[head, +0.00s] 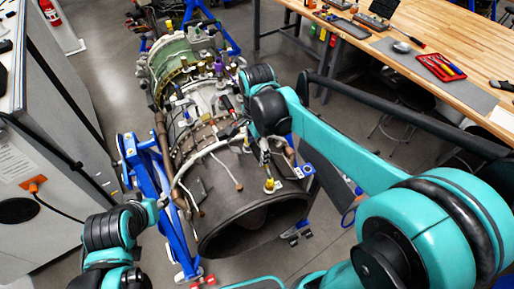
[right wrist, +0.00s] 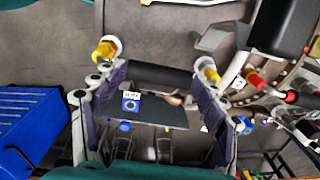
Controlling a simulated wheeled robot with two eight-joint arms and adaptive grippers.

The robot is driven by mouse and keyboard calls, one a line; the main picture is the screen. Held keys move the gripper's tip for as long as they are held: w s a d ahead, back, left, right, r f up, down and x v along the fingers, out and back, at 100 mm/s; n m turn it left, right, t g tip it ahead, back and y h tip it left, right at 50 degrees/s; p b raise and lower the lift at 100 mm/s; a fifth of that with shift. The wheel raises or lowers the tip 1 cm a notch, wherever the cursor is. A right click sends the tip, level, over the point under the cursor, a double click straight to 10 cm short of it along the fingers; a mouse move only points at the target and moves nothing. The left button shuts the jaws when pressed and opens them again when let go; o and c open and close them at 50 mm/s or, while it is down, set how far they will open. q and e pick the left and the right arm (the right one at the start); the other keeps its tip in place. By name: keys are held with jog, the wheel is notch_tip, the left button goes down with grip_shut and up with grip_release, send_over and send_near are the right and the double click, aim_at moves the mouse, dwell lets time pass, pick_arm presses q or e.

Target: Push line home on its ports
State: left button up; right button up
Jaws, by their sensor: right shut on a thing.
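The turbine (head: 250,200) lies on a blue stand, its wide dark opening facing me. In the head view my right gripper (head: 266,150) is over its right flank, close to a yellow fitting (head: 270,184). In the right wrist view my right gripper (right wrist: 162,92) has its pads apart on either side of a dark bar. The gripper is shut on the line, but the grip itself is hard to make out. Yellow fittings (right wrist: 104,49) and (right wrist: 206,70) show beside the two fingers. I cannot tell how they sit on their ports. My left arm is at lower left, its gripper unclear.
A blue stand leg (head: 147,165) rises left of the turbine. A wooden bench (head: 460,45) with a red tool tray (head: 440,67) is at upper right. A grey cabinet (head: 40,150) is at left. A blue-and-white tag (right wrist: 131,102) shows between the fingers.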

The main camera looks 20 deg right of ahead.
aim_at(257, 153)
jog(key=shift+o, duration=0.4)
jog(key=shift+s+f, duration=0.15)
jog(key=shift+f, duration=0.25)
jog(key=o, duration=1.9)
jog(key=shift+r, duration=0.1)
jog(key=shift+r, duration=0.15)
jog(key=shift+r+p, duration=2.65)
jog(key=shift+r, duration=0.8)
jog(key=shift+f, duration=0.1)
